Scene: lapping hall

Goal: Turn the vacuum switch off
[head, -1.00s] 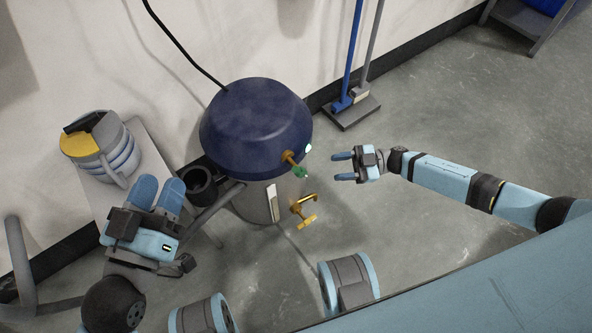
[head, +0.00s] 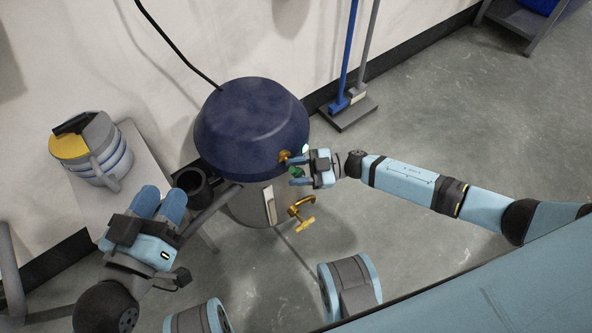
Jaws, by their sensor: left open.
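The vacuum (head: 250,125) has a dark blue domed top on a grey metal drum and stands near the wall. Its switch is a small lever on a brass mount (head: 284,157) with a green tip (head: 296,171), on the right side of the dome. My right gripper (head: 296,172) is open, with one finger above and one below the green tip; I cannot tell whether they touch it. A small pale green light (head: 306,149) shows on the dome's edge. My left gripper (head: 160,203) is open and empty at lower left, away from the switch.
A brass tap (head: 303,213) sticks out low on the drum. A jug with a yellow lid (head: 92,150) stands on a small table at left. Broom handles (head: 353,60) lean by the wall.

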